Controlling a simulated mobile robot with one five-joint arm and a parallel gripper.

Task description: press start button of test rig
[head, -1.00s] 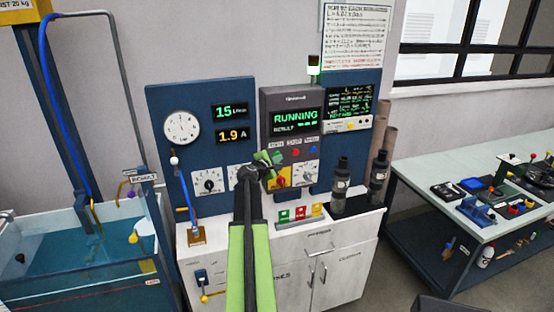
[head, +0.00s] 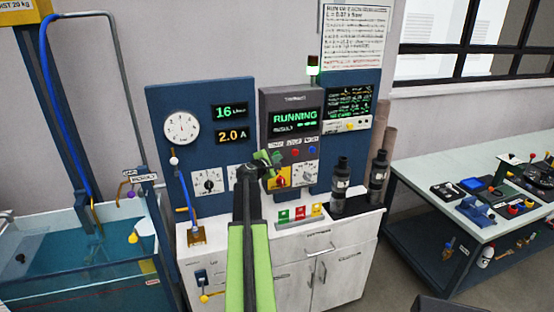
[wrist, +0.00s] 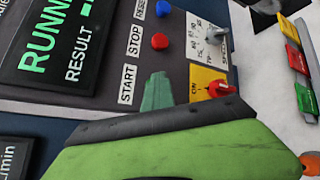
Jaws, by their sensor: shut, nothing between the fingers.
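The test rig's dark control panel (head: 292,98) stands on a white cabinet, and its screen reads RUNNING. In the wrist view the START label (wrist: 128,84) shows beside my gripper (wrist: 157,92). The start button itself is hidden behind the green fingertips. My gripper (head: 268,160) is shut and empty, with its tips at the START position; I cannot tell whether they touch the button. The red stop button (wrist: 160,41) and the blue reset button (wrist: 163,8) are beside it.
A red rotary switch on a yellow plate (wrist: 209,87) is close to the fingers. The readouts show 16 (head: 230,111) and 2.0 A (head: 232,137). Black cylinders (head: 341,175) stand on the right of the cabinet top. A water tank (head: 70,245) is at left, a workbench (head: 420,160) at right.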

